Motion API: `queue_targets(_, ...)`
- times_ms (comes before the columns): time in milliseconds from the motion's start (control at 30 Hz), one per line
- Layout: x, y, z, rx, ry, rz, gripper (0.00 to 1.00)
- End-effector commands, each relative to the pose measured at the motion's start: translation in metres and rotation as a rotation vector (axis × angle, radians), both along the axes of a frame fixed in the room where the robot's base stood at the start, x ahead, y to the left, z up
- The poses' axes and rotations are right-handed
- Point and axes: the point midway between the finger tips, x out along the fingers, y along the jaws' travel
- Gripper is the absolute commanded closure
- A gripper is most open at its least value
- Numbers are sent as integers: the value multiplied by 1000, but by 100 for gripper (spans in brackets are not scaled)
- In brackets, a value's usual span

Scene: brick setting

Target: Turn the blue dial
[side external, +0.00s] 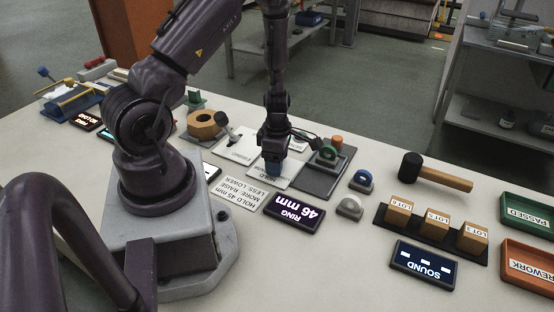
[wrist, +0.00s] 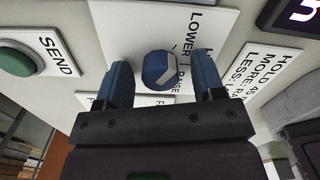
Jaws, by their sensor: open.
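The blue dial (wrist: 158,70) is a round knob with a pale pointer mark, on a white plate (wrist: 150,22) lettered LOWER and RAISE. My gripper (wrist: 162,62) is open, its two blue fingers on either side of the dial in the wrist view. Gaps show between the dial and both fingers, so it is not clamped. In the side external view my gripper (side external: 271,168) points down low over the plate (side external: 290,179). There the blue fingers hide the dial. A dark display (side external: 294,213) reads RING 46 mm.
A sign (side external: 238,193) reads HOLD 45 mm, MORE: RAISE, LESS: LOWER. A green button (wrist: 14,60) marked SEND is left of the dial in the wrist view. A wooden hex ring (side external: 203,124), a mallet (side external: 434,171) and lot blocks (side external: 437,222) stand around on the bench.

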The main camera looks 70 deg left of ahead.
Motion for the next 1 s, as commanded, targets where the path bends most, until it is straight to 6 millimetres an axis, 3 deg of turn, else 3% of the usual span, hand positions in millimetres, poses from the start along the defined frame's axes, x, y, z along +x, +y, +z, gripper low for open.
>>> queue_targets(100, 0, 0, 0, 0, 0, 0, 40)
queue_targets(300, 0, 0, 0, 0, 0, -1, 86)
queue_targets(667, 0, 0, 1, 0, 0, -44, 87)
queue_targets(1000, -1, 0, 1, 1, -1, -271, 87)
